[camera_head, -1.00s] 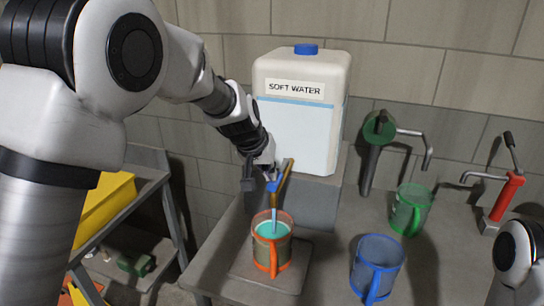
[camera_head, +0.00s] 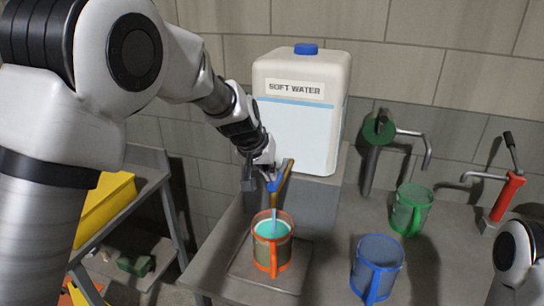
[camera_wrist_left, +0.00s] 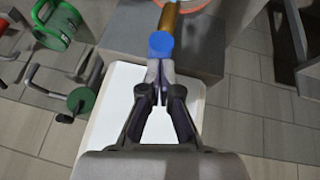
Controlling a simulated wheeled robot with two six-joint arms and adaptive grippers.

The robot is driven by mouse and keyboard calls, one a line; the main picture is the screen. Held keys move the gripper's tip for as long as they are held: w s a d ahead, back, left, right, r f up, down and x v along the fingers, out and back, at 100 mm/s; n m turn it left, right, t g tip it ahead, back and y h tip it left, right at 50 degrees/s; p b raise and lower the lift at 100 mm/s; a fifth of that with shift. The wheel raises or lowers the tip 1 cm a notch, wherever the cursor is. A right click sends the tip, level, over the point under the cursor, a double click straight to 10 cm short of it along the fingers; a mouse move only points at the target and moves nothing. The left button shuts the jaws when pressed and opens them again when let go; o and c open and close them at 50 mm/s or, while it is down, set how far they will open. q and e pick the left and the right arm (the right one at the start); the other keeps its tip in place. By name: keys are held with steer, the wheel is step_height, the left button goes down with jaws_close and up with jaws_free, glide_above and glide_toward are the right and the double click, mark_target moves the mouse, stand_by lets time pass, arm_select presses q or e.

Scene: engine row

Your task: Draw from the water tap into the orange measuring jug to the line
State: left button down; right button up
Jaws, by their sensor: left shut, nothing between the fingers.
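The orange measuring jug (camera_head: 273,264) stands upright on a square plate below the water tap (camera_head: 283,180), its handle toward me. A thin pale-blue stream runs from the tap into it, and turquoise water (camera_head: 271,229) shows inside, fairly high. I cannot make out the jug's line. The tap has a brass body and a blue part, and comes from the white SOFT WATER tank (camera_head: 299,125). My left gripper (camera_head: 268,172) is shut and empty at the tap. In the left wrist view its fingertips (camera_wrist_left: 160,78) are right at the tap's blue knob (camera_wrist_left: 160,45). My right gripper is not in view.
A blue jug (camera_head: 378,267) and a green jug (camera_head: 410,209) stand to the right on the bench. Behind them are a green pump (camera_head: 379,129) and a red pump (camera_head: 506,193). A yellow bin (camera_head: 106,206) sits on a rack at left.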

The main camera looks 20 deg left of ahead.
arm_select(q)
steer(key=shift+s+f, duration=0.2)
steer(key=shift+f, duration=0.3)
steer(key=r+p, duration=0.3)
steer(key=w+r+p, duration=0.1)
steer(key=r, duration=0.1)
steer(key=shift+a+p, duration=0.25)
steer(key=shift+p, duration=0.1)
steer(key=s+a+r+b, duration=0.2)
steer(key=s+r+b, duration=0.1)
steer(key=s+r, duration=0.4)
steer(key=shift+s+b, duration=0.2)
steer(key=shift+b, duration=0.1)
stand_by(0.5)
